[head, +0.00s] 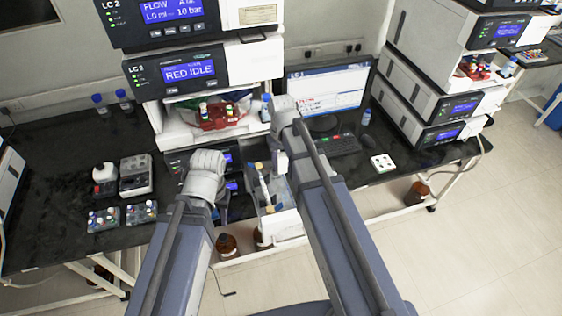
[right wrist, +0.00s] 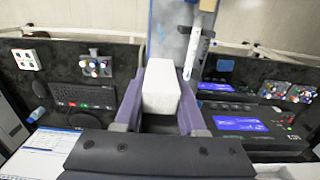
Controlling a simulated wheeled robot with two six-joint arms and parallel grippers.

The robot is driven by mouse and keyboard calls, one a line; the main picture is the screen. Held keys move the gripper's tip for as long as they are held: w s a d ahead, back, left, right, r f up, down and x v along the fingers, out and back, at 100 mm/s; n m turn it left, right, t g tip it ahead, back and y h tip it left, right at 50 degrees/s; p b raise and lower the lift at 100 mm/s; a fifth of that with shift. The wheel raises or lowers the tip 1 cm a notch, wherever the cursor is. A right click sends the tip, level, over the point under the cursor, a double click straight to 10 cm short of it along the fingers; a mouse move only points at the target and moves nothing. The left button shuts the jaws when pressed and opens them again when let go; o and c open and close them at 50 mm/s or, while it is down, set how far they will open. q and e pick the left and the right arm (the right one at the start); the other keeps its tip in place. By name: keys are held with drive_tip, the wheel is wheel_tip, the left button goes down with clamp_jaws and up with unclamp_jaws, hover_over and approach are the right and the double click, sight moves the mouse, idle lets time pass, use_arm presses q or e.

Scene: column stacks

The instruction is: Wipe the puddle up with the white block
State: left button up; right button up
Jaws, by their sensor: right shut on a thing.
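The white block (right wrist: 161,88) sits between the two fingers of my right gripper (right wrist: 160,100) in the right wrist view, and the gripper is shut on it. I cannot make out the puddle for certain in either view.
Instrument stacks (head: 200,70) rise behind. A keyboard (head: 338,145) and vial racks (head: 103,219) lie on the black bench. The bench's left part is partly clear.

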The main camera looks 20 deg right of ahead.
sight(283, 170)
drive_tip(key=shift+s+d, duration=0.3)
drive_tip(key=shift+d, duration=0.05)
drive_tip(key=shift+w+a+f+b, duration=0.15)
drive_tip(key=shift+a+f+b, duration=0.1)
drive_tip(key=shift+f+b, duration=0.45)
wheel_tip(283, 170, down, 2)
drive_tip(key=shift+d+f+b, duration=0.1)
drive_tip(key=shift+d+b, duration=0.05)
drive_tip(key=shift+b, duration=0.95)
use_arm(q)
wheel_tip(283, 170, down, 11)
drive_tip(key=b, duration=0.7)
drive_tip(key=shift+s+d, duration=0.15)
drive_tip(key=shift+d, duration=0.05)
use_arm(e)
wheel_tip(283, 170, down, 7)
drive_tip(key=shift+f, duration=0.15)
use_arm(q)
drive_tip(key=shift+f+b, duration=0.5)
drive_tip(key=shift+b, duration=0.3)
use_arm(e)
drive_tip(key=shift+f, duration=0.6)
drive_tip(key=shift+s, duration=0.25)
drive_tip(key=shift+s+r, duration=0.15)
drive_tip(key=shift+s, duration=0.75)
use_arm(q)
drive_tip(key=shift+r, duration=0.1)
